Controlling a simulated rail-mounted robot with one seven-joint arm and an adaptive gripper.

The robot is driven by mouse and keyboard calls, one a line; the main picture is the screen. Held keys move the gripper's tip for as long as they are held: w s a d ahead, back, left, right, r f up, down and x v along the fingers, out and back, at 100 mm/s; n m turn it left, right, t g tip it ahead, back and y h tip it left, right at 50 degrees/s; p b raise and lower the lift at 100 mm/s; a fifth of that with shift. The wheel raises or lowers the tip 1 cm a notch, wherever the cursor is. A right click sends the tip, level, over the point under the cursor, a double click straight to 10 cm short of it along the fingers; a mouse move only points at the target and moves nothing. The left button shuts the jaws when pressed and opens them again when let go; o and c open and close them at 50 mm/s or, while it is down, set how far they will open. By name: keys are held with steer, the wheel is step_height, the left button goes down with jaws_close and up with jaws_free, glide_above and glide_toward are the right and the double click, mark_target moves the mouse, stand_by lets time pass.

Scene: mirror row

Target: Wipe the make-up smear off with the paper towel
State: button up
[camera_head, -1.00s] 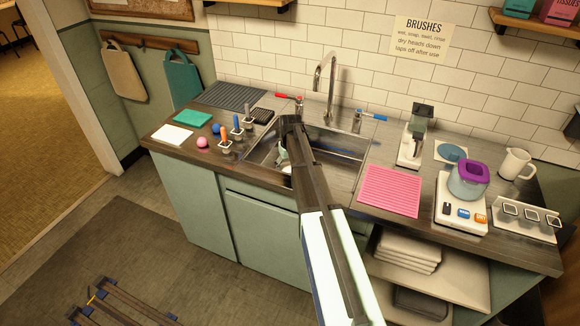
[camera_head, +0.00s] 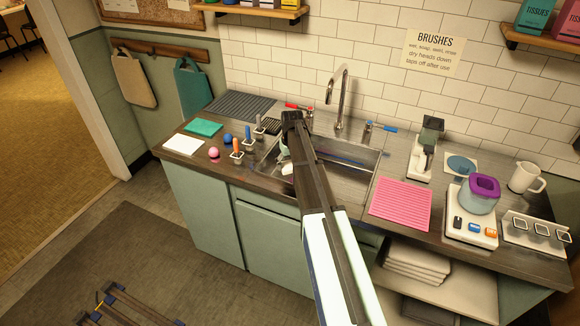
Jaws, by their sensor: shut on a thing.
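My gripper (camera_head: 286,158) is low over the left part of the sink, mostly hidden behind my own arm. A small white piece (camera_head: 287,169) shows at its tip, and I take it for the paper towel, held in the shut jaws. Its full shape is hidden. I cannot make out the make-up smear in this view. My arm covers part of the sink and counter.
The steel sink (camera_head: 352,160) has a tall tap (camera_head: 343,98) behind it. Left stand several upright brushes (camera_head: 237,147), a pink ball (camera_head: 213,152) and a flat white square (camera_head: 184,144).

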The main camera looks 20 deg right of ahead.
steer(key=shift+r+p, duration=0.45)
steer(key=shift+r, duration=0.8)
